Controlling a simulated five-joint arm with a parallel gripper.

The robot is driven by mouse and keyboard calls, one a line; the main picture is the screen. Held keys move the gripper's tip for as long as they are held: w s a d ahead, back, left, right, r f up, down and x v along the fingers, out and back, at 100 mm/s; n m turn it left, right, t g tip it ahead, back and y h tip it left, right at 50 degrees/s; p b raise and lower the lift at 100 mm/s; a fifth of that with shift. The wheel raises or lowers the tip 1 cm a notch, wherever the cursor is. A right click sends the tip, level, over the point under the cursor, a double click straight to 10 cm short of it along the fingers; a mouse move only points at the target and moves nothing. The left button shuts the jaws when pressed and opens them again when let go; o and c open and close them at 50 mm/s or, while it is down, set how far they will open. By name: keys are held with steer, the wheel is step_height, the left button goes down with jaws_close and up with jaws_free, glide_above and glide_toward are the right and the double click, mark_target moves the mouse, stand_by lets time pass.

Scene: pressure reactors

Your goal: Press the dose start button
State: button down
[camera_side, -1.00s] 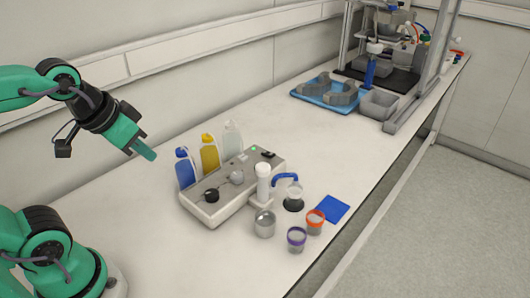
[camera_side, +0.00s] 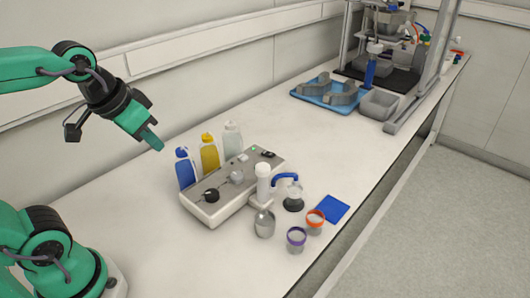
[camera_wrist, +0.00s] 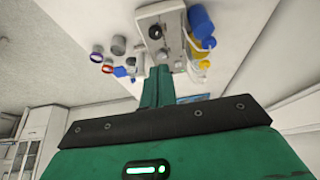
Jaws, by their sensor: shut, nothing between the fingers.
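The dosing unit (camera_side: 221,204) is a light box with a grey top on the bench. It carries a black knob (camera_side: 211,195), a grey knob (camera_side: 237,177), and a small green light with dark parts near its far end (camera_side: 254,148). I cannot tell which part is the dose start button. My green gripper (camera_side: 155,143) is shut and empty, in the air to the left of the unit and above the blue bottle (camera_side: 182,170).
Yellow (camera_side: 209,153) and clear (camera_side: 232,139) bottles stand behind the unit. A white column with a blue spout (camera_side: 286,177) and a flask stand at its right. A metal cup (camera_side: 265,224), purple-rimmed cup (camera_side: 297,240), orange-rimmed cup (camera_side: 315,222) and blue pad (camera_side: 333,208) lie in front.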

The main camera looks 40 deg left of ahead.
steer(key=w+d+g, duration=0.2)
steer(key=w+g, duration=0.2)
steer(key=w, duration=1.6)
steer(key=w+f+g, duration=0.1)
steer(key=w+f, duration=0.4)
steer(key=w, duration=0.2)
steer(key=shift+w+d, duration=0.3)
steer(key=shift+f, duration=0.15)
step_height(320, 180, down, 14)
steer(key=shift+r, duration=0.1)
stand_by(0.4)
